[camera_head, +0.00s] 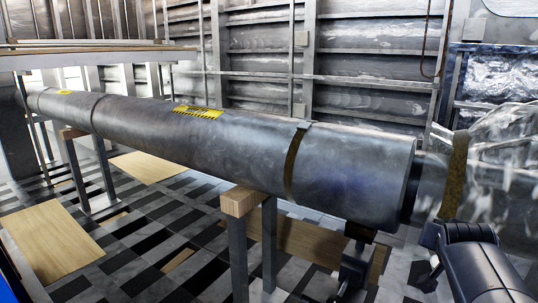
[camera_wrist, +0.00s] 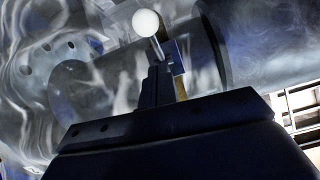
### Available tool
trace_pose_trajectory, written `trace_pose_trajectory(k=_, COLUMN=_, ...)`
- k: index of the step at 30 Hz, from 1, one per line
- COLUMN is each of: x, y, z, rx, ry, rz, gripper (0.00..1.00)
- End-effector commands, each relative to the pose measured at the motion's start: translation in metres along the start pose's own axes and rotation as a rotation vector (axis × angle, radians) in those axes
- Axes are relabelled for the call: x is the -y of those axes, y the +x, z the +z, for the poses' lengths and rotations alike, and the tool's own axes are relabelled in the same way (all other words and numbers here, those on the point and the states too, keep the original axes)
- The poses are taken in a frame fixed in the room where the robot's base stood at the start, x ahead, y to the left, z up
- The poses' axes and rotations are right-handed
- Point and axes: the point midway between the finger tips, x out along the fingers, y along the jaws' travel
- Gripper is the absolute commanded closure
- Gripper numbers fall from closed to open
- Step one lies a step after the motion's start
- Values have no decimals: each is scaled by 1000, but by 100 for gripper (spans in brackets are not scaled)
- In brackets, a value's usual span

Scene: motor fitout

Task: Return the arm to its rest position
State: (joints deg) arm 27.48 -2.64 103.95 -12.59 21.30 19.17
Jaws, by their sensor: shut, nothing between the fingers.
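In the wrist view my gripper (camera_wrist: 160,75) points up the picture, with its narrow fingers together and nothing between them. A white ball knob (camera_wrist: 146,24) on a thin metal stem shows just beyond the fingertips. The stem's lower end is partly hidden by the fingers, so I cannot tell whether they touch it. In the head view part of my dark arm (camera_head: 482,268) is at the lower right, close to the near end of a large grey metal cylinder (camera_head: 235,140). I cannot clearly make out my fingertips there.
The cylinder lies on supports with wooden blocks (camera_head: 242,199). Its right end meets a glossy, translucent-looking housing (camera_head: 500,165) close to my arm. A ribbed metal wall (camera_head: 365,65) stands behind. Wooden boards (camera_head: 48,240) lie on the checkered floor, and a railing (camera_head: 100,55) runs at upper left.

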Motion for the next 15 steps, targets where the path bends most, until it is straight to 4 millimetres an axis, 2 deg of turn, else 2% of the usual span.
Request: trace_pose_trajectory(k=15, x=0, y=-7, z=-10, rx=123, ry=5, rz=9, gripper=100)
